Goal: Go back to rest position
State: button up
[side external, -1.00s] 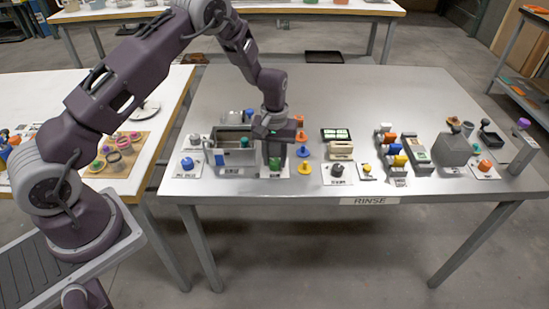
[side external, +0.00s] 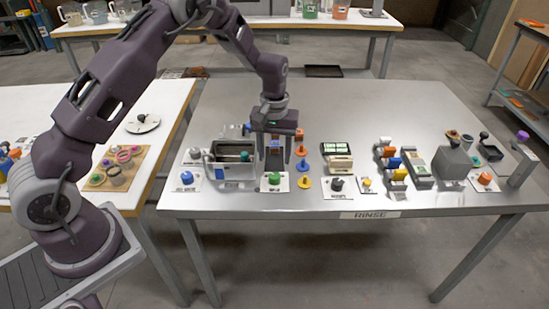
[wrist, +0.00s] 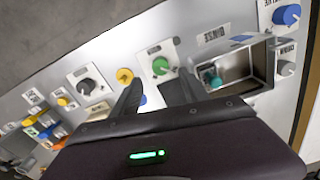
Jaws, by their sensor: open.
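My gripper (side external: 273,152) points down above the left part of the steel table (side external: 400,105). Its fingers are apart in the wrist view (wrist: 160,92), with nothing held between them. The green knob (side external: 274,178) on its white plate stands in front of the gripper, apart from it; it also shows beyond the fingertips in the wrist view (wrist: 160,66). The steel rinse basin (side external: 221,172) is just left of the gripper, with a teal piece (side external: 245,156) inside it.
Orange, blue and yellow pieces (side external: 304,182) stand in a row right of the gripper. A blue knob (side external: 187,177) is left of the basin. More coloured fixtures (side external: 392,165) and a grey block (side external: 453,167) stand further right. The back of the table is mostly clear.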

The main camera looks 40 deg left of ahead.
jog(key=s+d+r+m+t, duration=0.2)
jog(key=s+r, duration=0.5)
jog(key=r, duration=0.4)
jog(key=s+d+r+m+t, duration=0.1)
jog(key=s+d+r+m, duration=0.1)
jog(key=s+r, duration=0.75)
jog(key=s+r+m+t, duration=0.2)
jog(key=s+r+m, duration=0.1)
jog(key=s, duration=1.2)
jog(key=shift+d+r+t, duration=0.3)
jog(key=shift+r, duration=0.15)
